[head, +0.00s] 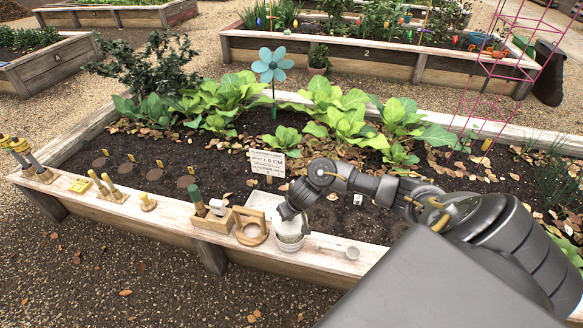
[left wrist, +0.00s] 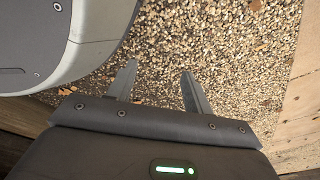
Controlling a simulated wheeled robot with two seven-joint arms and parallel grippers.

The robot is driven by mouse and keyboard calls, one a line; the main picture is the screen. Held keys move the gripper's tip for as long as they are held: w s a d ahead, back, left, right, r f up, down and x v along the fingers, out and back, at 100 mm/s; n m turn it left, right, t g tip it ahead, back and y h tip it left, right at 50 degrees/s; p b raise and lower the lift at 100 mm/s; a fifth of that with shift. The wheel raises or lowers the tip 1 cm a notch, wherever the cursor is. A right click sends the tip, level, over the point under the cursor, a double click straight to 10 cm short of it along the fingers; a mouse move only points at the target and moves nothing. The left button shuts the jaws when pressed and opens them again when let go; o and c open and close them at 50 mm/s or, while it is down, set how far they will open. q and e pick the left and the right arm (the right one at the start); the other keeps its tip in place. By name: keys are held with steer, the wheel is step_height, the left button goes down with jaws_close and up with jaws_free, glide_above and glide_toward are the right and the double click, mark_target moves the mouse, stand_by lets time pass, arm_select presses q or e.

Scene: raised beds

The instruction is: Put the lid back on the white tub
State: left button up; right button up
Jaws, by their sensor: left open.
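The white tub (head: 290,243) stands on the bed's front ledge, with grainy contents showing through its side. My right gripper (head: 291,213) comes from the right and sits directly over the tub's top. It covers the rim, so I cannot tell whether a lid is there or whether the fingers hold anything. No lid can be clearly made out elsewhere. In the left wrist view my left gripper (left wrist: 158,75) is open and empty, with gravel beyond its fingers. It does not show in the head view.
A sign (head: 267,163) and leafy plants (head: 340,112) are behind.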

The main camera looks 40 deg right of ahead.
mark_target(292, 222)
steer(key=shift+f+b, duration=0.85)
steer(key=shift+b, duration=0.25)
step_height(292, 222, down, 2)
steer(key=shift+f+b, duration=0.15)
steer(key=shift+b, duration=1.1)
arm_select(q)
steer(key=w+d+r+t, duration=0.1)
steer(key=w+d+r, duration=0.3)
steer(key=w+r, duration=0.4)
steer(key=shift+w+r+b, duration=0.2)
steer(key=shift+r+b, duration=0.1)
steer(key=shift+r, duration=1.9)
arm_select(e)
steer(key=shift+f, duration=0.7)
arm_select(q)
steer(key=shift+a+r+p, duration=0.1)
steer(key=shift+r+p, duration=0.8)
steer(key=shift+p, duration=0.05)
steer(key=shift+r+p, duration=0.35)
arm_select(e)
steer(key=shift+f, duration=0.15)
arm_select(q)
steer(key=shift+r+p, duration=0.45)
